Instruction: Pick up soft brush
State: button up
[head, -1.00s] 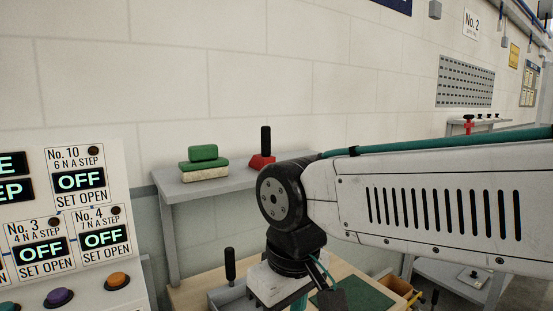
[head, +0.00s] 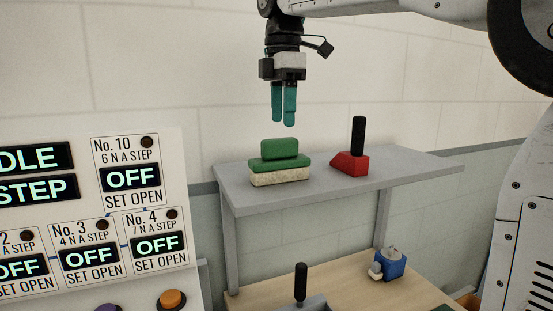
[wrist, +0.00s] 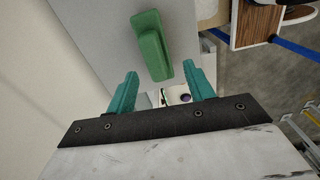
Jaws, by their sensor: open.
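The soft brush (head: 280,163) is a green block with a raised green grip on top and pale bristles below. It stands on the left part of the grey shelf (head: 420,167). My gripper (head: 283,122) has teal fingers pointing down, above the brush and apart from it. In the wrist view the brush (wrist: 151,46) shows beyond the open, empty fingers of my gripper (wrist: 163,82), with its long side running away from the camera. Its bristles are hidden in that view.
A red block with an upright black handle (head: 351,163) stands on the shelf right of the brush. A control panel (head: 90,225) with OFF displays is at the left. Below, a wooden bench (head: 345,290) holds a small blue device (head: 390,265).

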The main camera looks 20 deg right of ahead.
aim_at(280, 139)
jog(key=shift+w+a+r+n, duration=0.1)
jog(key=shift+w+a+n, duration=0.15)
jog(key=shift+w, duration=0.3)
jog(key=shift+w+f, duration=0.15)
jog(key=shift+f, duration=0.15)
jog(key=f, duration=0.7)
jog(key=shift+s+d, duration=0.15)
jog(key=shift+s, duration=0.05)
jog(key=shift+r, duration=0.1)
jog(key=c, duration=1.1)
